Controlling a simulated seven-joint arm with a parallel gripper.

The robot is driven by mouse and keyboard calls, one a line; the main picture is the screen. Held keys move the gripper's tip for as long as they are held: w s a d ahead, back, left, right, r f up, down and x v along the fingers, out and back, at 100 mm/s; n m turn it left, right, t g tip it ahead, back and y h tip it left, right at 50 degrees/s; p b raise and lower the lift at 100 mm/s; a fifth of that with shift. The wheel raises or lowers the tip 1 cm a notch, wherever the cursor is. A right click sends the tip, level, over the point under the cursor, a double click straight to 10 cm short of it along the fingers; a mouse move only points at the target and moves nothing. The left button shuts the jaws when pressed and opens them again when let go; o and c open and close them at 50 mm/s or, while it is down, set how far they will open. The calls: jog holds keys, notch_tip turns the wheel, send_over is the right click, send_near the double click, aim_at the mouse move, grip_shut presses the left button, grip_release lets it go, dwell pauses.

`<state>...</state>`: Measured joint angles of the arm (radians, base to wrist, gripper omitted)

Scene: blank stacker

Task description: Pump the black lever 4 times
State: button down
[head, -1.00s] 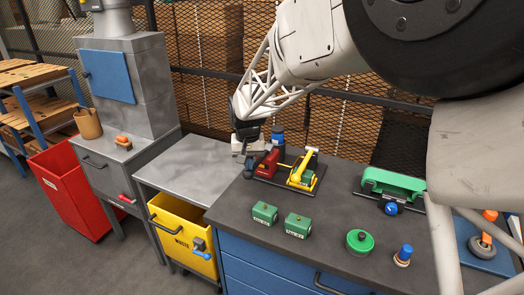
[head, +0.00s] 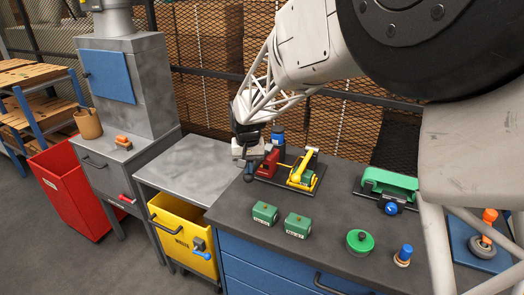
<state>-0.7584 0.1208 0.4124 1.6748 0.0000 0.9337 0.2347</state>
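A red and yellow device stands on a dark base plate at the back of the workbench, with a red block (head: 268,165) on its left and a yellow arm (head: 303,167) on its right. My gripper (head: 248,167) is at the left side of the red block, low over the bench's back left corner. A small dark piece shows under the gripper, but I cannot tell whether it is the black lever or a fingertip. The lever is not clearly visible. The fingers are too small and dark to tell whether they are open or touching anything.
Two green blocks (head: 265,213) (head: 297,226), a round green lid (head: 359,242) and a blue-topped knob (head: 403,255) stand on the dark bench. A green machine (head: 390,185) is at right. A yellow waste bin (head: 180,235) stands left of the bench. A blue-capped bottle (head: 278,134) is behind the device.

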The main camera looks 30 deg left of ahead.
notch_tip(320, 180, up, 9)
dwell(0.8)
dwell(0.5)
jog(key=shift+r, duration=2.8)
jog(key=shift+f, duration=0.15)
notch_tip(320, 180, down, 6)
jog(key=shift+f, duration=0.25)
dwell(0.6)
